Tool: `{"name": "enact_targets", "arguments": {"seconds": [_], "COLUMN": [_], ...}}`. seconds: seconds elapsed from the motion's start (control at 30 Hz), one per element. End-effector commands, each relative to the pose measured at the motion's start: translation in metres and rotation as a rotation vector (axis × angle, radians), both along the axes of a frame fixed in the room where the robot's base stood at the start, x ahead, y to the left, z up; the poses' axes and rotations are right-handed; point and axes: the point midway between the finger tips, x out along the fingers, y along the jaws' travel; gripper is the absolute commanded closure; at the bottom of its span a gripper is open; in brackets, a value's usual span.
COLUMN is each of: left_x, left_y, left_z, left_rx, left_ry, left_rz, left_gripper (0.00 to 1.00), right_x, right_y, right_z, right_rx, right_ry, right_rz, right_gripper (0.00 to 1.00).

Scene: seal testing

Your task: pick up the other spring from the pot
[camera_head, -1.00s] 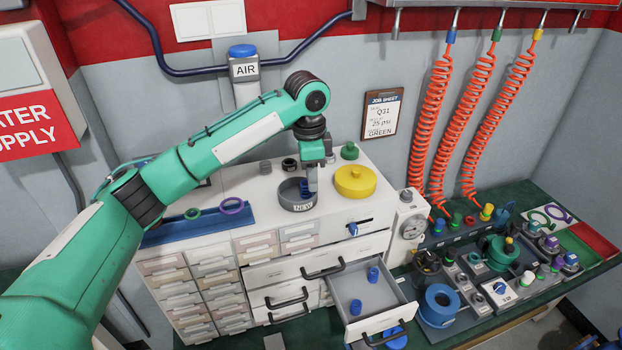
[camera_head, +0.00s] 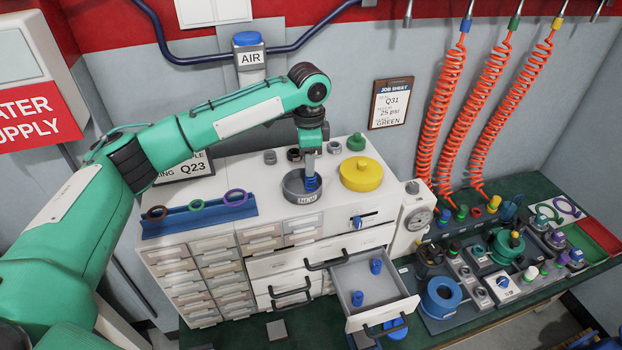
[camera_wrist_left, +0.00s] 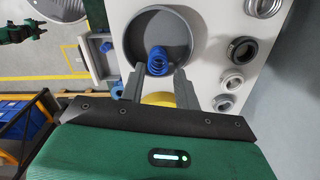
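A blue spring (camera_head: 313,183) stands inside the round grey pot (camera_head: 289,193) on top of the white cabinet. In the left wrist view, the spring (camera_wrist_left: 157,61) leans inside the pot (camera_wrist_left: 133,37) near the rim on the gripper's side. My left gripper (camera_head: 309,176) points down over the pot. In the left wrist view, the left gripper (camera_wrist_left: 160,80) has its two fingers apart, one on each side of the spring's line, and nothing is clamped. Whether a finger touches the spring cannot be told.
A blue rack (camera_head: 198,216) with rings is at left. An open drawer (camera_head: 385,290) holds two blue parts.

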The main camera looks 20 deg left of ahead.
Motion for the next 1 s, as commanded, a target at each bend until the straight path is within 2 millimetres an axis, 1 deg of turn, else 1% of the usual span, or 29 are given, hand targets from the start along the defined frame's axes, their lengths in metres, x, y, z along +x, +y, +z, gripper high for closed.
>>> {"name": "enact_targets", "arguments": {"seconds": [0.03,0.2,0.33,0.43,0.63,0.67,0.7,0.77,0.8,1.0], "left_x": [0.0,0.0,0.0,0.0,0.0,0.0,0.0,0.0,0.0,0.0], "left_y": [-0.001,-0.005,-0.004,-0.005,-0.005,-0.005,-0.005,-0.005,-0.005,-0.005], "left_z": [-0.003,-0.024,-0.042,-0.048,-0.05,-0.05,-0.05,-0.049,-0.049,-0.049], "left_rx": [0.001,0.002,0.001,0.001,0.001,0.001,0.001,0.001,0.001,0.001], "left_ry": [0.003,0.003,0.003,0.0,0.0,0.0,0.0,0.0,0.0,0.0], "left_rz": [0.0,0.001,0.0,-0.001,-0.001,0.0,0.0,0.0,0.0,0.0], "left_gripper": [0.68,0.68,0.68,0.68,0.68,0.72,0.8,0.91,0.96,0.96], "right_x": [0.002,0.003,0.003,0.003,0.002,0.002,0.002,0.002,0.002,0.002], "right_y": [0.0,-0.001,-0.002,-0.003,-0.004,-0.004,-0.004,-0.004,-0.004,-0.004], "right_z": [0.006,0.022,0.026,0.026,0.025,0.025,0.025,0.025,0.025,0.025], "right_rx": [-0.001,-0.001,-0.002,-0.003,-0.005,-0.005,-0.005,-0.005,-0.005,-0.005], "right_ry": [-0.002,-0.004,-0.004,-0.004,-0.003,-0.003,-0.003,-0.003,-0.002,-0.002], "right_rz": [0.0,0.001,0.001,0.001,0.002,0.002,0.002,0.002,0.001,0.001], "right_gripper": [0.64,0.64,0.64,0.64,0.64,0.64,0.64,0.64,0.64,0.64]}}
